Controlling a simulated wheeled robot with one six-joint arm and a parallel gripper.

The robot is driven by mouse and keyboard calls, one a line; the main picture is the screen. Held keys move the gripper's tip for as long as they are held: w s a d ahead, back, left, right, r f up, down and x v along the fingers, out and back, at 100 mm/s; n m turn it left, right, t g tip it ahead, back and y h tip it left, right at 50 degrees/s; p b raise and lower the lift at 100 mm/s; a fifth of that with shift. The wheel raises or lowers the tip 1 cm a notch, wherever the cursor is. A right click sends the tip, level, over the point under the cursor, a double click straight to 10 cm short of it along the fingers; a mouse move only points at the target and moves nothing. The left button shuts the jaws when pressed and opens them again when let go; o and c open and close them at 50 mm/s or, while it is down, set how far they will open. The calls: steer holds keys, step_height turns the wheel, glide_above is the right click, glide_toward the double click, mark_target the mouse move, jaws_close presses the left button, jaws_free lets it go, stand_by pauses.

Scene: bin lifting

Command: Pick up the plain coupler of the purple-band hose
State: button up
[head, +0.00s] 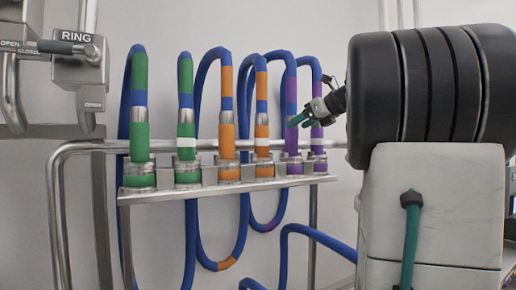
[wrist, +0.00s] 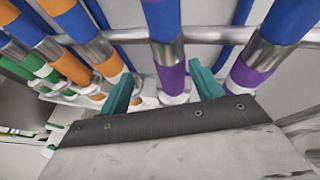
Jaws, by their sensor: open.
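Two purple couplers on blue hoses stand upright at the right end of the rack. The left purple coupler (head: 291,141) shows no clear white band; it also shows in the wrist view (wrist: 172,77). The right purple coupler (head: 317,133) seems to carry a pale band, and it also shows in the wrist view (wrist: 249,73). My gripper (head: 306,117) is open with green fingers, in front of the purple pair. In the wrist view my gripper (wrist: 162,88) has the left purple coupler showing between its fingertips. Contact cannot be told.
Orange couplers (head: 227,134) and green couplers (head: 139,142) stand to the left on the same metal rack (head: 221,190). A steel rail (head: 100,146) runs behind them. Blue hoses loop above and hang below. A grey latch panel (head: 80,60) is at the far left.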

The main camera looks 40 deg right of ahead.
mark_target(287, 134)
steer(key=w, duration=0.2)
steer(key=w+d+f, duration=0.1)
steer(key=x, duration=0.4)
steer(key=shift+w+d+f, duration=0.15)
steer(key=shift+f, duration=0.35)
steer(key=c, duration=1.3)
steer(key=shift+o, duration=0.2)
steer(key=shift+r, duration=0.1)
step_height(287, 134, up, 10)
steer(key=shift+f, duration=0.1)
